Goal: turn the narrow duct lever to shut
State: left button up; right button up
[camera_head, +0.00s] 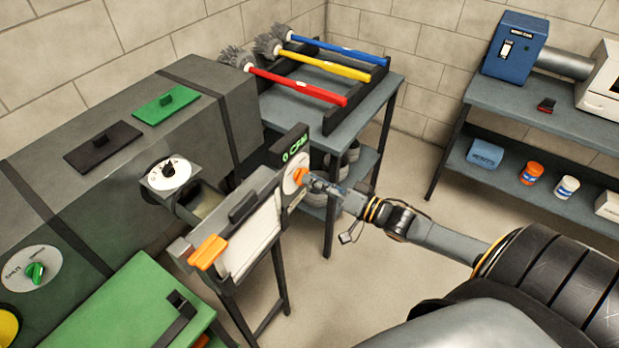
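A small square duct stub (200,205) sticks out of the big grey duct. On it is a white dial (155,182) with a black knob (169,169); its lettering is too small to read. A green lever (36,271) sits on a round white dial on the big duct's front, at the far left; the dial seems to read SHUT. An orange knob (299,175) sits on a pale round dial beneath a small display reading 0 CFM (294,147). My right gripper (308,181) is right at this orange knob; whether its fingers hold it is too small to tell. My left gripper is not in view.
A stand with a white panel (255,238) and an orange handle (207,252) is in the middle. Red (300,87), yellow (325,66) and blue (335,48) brushes lie on a rack behind. A green-topped bench (130,300) is front left. Floor (390,265) is clear at right.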

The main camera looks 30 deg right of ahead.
jog(key=shift+x, duration=1.05)
grip_shut()
jog(key=shift+r, duration=0.1)
jog(key=shift+a+r+n+p, duration=0.1)
jog(key=shift+n+p, duration=0.45)
jog(key=shift+n, duration=3.9)
jog(key=shift+r+n+p, duration=0.1)
jog(key=shift+n+p, duration=0.4)
jog(key=shift+n, duration=3.95)
